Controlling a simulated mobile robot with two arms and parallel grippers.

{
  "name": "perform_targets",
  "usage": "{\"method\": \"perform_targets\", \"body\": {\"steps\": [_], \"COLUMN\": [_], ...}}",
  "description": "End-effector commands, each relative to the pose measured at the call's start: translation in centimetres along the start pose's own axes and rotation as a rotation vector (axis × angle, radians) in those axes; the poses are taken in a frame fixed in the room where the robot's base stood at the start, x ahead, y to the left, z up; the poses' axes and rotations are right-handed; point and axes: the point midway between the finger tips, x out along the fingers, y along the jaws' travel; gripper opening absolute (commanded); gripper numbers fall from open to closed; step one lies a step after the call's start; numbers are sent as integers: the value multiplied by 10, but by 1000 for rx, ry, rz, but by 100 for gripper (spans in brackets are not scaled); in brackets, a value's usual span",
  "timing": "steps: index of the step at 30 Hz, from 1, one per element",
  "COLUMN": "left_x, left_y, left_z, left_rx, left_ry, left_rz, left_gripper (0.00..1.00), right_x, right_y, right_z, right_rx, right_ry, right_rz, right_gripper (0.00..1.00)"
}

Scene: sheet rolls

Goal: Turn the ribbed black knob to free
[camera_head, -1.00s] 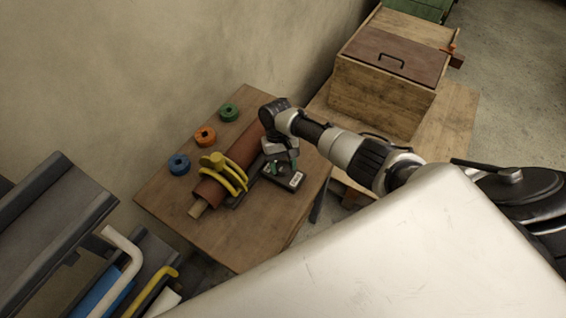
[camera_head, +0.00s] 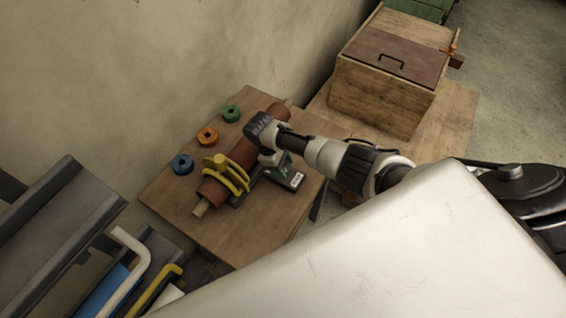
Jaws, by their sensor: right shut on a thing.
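A small dark panel (camera_head: 293,183) with pale label plates and a green part lies on the wooden table beside a brown roll. My right gripper (camera_head: 270,160) reaches down from the right over the panel's far left end. It is shut on the ribbed black knob, which my gripper and wrist hide, so its setting cannot be read. My left gripper is not in view.
The brown roll (camera_head: 243,152) lies under a yellow clamp (camera_head: 226,172) on the table (camera_head: 245,243). Blue (camera_head: 183,164), orange (camera_head: 207,137) and green (camera_head: 231,113) rings lie along the wall side. A wooden box (camera_head: 385,95) stands behind on the right. The table's front is clear.

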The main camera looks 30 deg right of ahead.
Motion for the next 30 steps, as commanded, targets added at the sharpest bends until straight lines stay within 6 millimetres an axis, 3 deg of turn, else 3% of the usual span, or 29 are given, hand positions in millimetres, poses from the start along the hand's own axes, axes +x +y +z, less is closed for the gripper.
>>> {"method": "perform_targets", "body": {"steps": [15, 30], "left_x": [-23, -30], "left_y": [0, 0], "left_z": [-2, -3], "left_rx": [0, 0], "left_ry": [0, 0], "left_rz": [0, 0], "left_gripper": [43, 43], "right_x": [-2, 0], "right_y": [-2, -2], "right_z": [1, 0], "right_rx": [-399, -545], "right_ry": [2, 3], "right_rz": [166, 227], "right_gripper": [27, 27]}}
